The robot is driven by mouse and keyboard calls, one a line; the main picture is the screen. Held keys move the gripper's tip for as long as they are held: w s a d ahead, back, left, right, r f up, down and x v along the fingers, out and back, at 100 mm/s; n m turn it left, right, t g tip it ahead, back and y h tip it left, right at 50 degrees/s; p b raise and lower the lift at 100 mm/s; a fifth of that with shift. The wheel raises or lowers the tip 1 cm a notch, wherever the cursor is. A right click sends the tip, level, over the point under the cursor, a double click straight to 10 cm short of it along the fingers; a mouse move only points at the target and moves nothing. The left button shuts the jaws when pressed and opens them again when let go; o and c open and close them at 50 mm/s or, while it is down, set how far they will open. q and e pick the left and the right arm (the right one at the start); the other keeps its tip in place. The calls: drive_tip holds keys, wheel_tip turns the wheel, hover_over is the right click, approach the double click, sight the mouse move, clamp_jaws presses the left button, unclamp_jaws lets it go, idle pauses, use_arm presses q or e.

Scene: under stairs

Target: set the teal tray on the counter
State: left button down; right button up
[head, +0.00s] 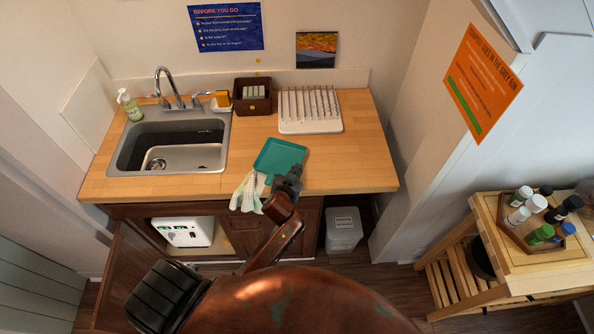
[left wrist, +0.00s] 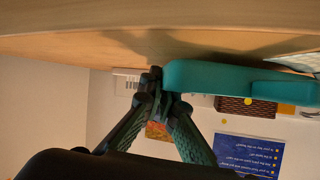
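The teal tray (head: 280,156) is at the front part of the wooden counter (head: 350,178), right of the sink. In the left wrist view, which is upside down, the tray (left wrist: 225,78) is seen edge-on close to the counter surface (left wrist: 60,45), with a shadow on the wood. I cannot tell whether it touches the wood or hovers just above. My left gripper (head: 289,182) is at the tray's front right edge. Its fingertips (left wrist: 158,90) come together on the tray's edge and look shut on it. My right gripper is not in view.
A sink (head: 170,140) is at left, with a soap bottle (head: 130,105). A white drying rack (head: 310,112) and a brown basket (head: 252,96) stand behind the tray. A patterned cloth (head: 248,192) hangs over the front edge. The counter's right end is clear.

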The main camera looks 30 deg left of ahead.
use_arm(q)
drive_tip(key=shift+f, duration=0.35)
drive_tip(key=shift+f, duration=0.1)
drive_tip(key=shift+f, duration=0.2)
drive_tip(key=c, duration=2.2)
unclamp_jaws()
drive_tip(key=shift+s, duration=0.1)
drive_tip(key=shift+o, duration=0.2)
drive_tip(key=shift+s+d+r, duration=0.1)
drive_tip(key=shift+s+r, duration=0.1)
drive_tip(key=shift+r, duration=0.05)
drive_tip(key=v, duration=1.1)
drive_tip(key=shift+s+r, duration=0.2)
